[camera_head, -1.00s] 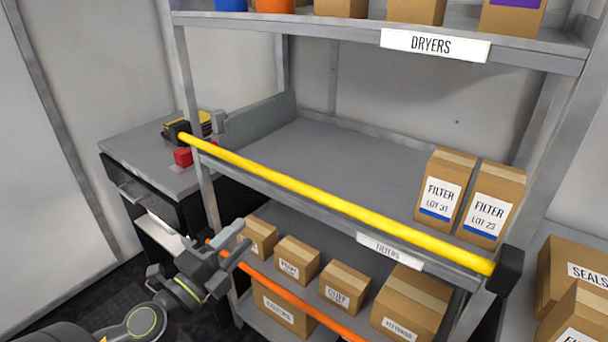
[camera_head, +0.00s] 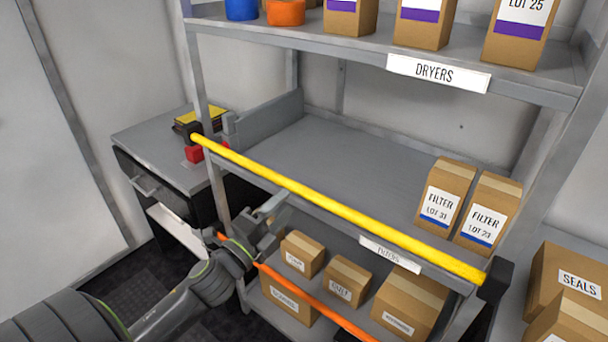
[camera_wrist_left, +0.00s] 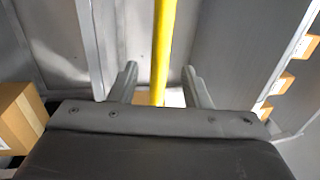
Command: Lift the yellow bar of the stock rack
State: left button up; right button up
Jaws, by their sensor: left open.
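The yellow bar (camera_head: 330,206) runs across the front of the rack's middle shelf, sloping in the picture from upper left to a black bracket (camera_head: 496,279) at lower right. My left gripper (camera_head: 277,208) is open just below and in front of the bar, left of its middle. In the left wrist view the bar (camera_wrist_left: 163,50) runs lengthwise between the two fingers (camera_wrist_left: 160,82) of my gripper, with space on both sides. I cannot tell whether the bar is at the depth of the fingertips. My right gripper is not in view.
Two filter boxes (camera_head: 446,198) stand at the right of the middle shelf (camera_head: 310,150); the rest of it is bare. An orange bar (camera_head: 315,303) crosses the lower shelf in front of several cartons (camera_head: 347,282). A grey cabinet (camera_head: 160,143) stands at left.

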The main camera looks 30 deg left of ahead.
aim_at(296, 193)
pick_arm(q)
jog(key=p+x, duration=0.2)
jog(key=x, duration=0.5)
jog(key=shift+p, duration=0.4)
jog(key=shift+w, duration=0.5)
grip_shut()
